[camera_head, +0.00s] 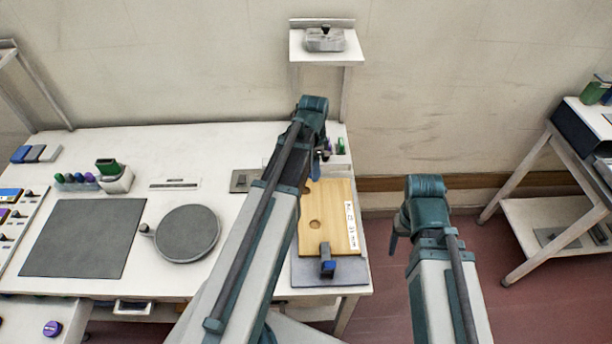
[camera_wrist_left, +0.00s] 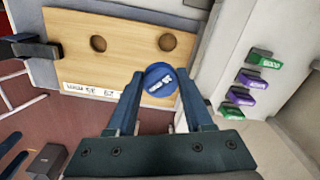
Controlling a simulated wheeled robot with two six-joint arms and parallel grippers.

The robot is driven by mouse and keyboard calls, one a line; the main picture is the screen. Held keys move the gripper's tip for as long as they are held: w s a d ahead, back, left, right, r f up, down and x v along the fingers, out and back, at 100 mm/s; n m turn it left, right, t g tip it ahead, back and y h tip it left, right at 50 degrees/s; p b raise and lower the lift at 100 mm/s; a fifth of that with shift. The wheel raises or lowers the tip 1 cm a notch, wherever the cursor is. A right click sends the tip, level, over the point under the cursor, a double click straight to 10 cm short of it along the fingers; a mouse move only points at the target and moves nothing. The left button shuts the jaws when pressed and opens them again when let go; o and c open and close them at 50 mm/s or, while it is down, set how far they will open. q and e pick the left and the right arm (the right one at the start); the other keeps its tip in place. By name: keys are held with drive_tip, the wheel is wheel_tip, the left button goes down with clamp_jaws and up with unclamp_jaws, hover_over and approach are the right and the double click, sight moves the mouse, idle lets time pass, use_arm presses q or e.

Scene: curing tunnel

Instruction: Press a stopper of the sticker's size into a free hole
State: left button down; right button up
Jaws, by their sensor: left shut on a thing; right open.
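A wooden board (camera_head: 335,205) with round holes lies on a grey base at the table's right end. A white sticker (camera_head: 352,226) runs along its right edge; its print is too small to read surely. In the left wrist view two empty-looking holes show in the board (camera_wrist_left: 120,65). My left gripper (camera_wrist_left: 160,95) is shut on a blue stopper (camera_wrist_left: 160,78) with a white label, over the board's edge near one hole. The gap beneath it cannot be judged. My right gripper (camera_head: 396,240) is open and empty, right of the table.
A dark clamp (camera_head: 327,264) sits at the board's front edge. A round grey plate (camera_head: 187,233) and a dark mat (camera_head: 85,238) lie on the table's left.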

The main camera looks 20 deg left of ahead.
use_arm(q)
drive_tip(key=a+f+b, duration=0.1)
drive_tip(key=f+b, duration=0.3)
drive_tip(key=f, duration=0.1)
drive_tip(key=a+f+b, duration=0.1)
drive_tip(key=f+b, duration=0.2)
drive_tip(key=shift+s+a, duration=0.1)
drive_tip(key=shift+a, duration=0.25)
use_arm(e)
wheel_tip(320, 180, down, 8)
use_arm(q)
drive_tip(key=shift+f+b, duration=0.6)
drive_tip(key=shift+b, duration=0.05)
use_arm(e)
drive_tip(key=shift+f, duration=0.65)
idle(0.8)
use_arm(q)
drive_tip(key=shift+c, duration=1.1)
unclamp_jaws()
drive_tip(key=shift+o, duration=1.1)
